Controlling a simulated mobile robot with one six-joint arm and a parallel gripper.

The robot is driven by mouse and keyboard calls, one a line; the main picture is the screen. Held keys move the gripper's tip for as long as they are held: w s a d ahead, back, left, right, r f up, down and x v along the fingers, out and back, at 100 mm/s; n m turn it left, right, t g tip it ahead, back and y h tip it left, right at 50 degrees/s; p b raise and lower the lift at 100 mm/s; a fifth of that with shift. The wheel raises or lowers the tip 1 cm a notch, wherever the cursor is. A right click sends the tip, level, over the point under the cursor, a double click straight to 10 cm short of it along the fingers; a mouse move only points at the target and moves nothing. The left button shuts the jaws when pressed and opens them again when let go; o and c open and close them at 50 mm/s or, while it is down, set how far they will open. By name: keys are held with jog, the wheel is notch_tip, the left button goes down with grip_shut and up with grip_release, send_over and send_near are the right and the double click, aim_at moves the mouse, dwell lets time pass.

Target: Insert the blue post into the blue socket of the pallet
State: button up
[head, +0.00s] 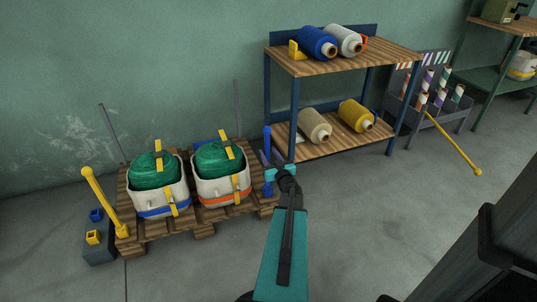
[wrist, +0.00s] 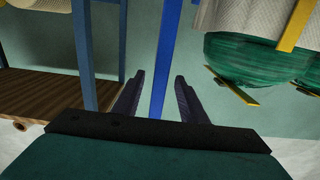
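The blue post (head: 267,139) stands about upright at the right end of the wooden pallet (head: 155,228). Its lower part is partly hidden by my gripper (head: 279,170). A blue piece (head: 268,189), apparently the blue socket, shows at the pallet's right corner below the gripper. I cannot tell whether the post is seated in it. In the wrist view the blue post (wrist: 166,50) runs between the two dark fingers of my gripper (wrist: 160,78). The fingers are apart, with a gap showing on the left side of the post.
Two white bags (head: 222,190) with green netting stand on the pallet. A yellow post (head: 102,200) leans at its left corner, beside a dark holder (head: 99,253). A shelf (head: 340,56) with thread spools stands behind right. Another yellow post (head: 452,143) leans farther right. The floor between is clear.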

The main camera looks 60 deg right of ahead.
jog(key=p+v, duration=0.2)
jog(key=v, duration=1.1)
jog(key=shift+s+a+p, duration=0.2)
jog(key=shift+p, duration=0.1)
jog(key=shift+w+r, duration=0.1)
dwell(0.4)
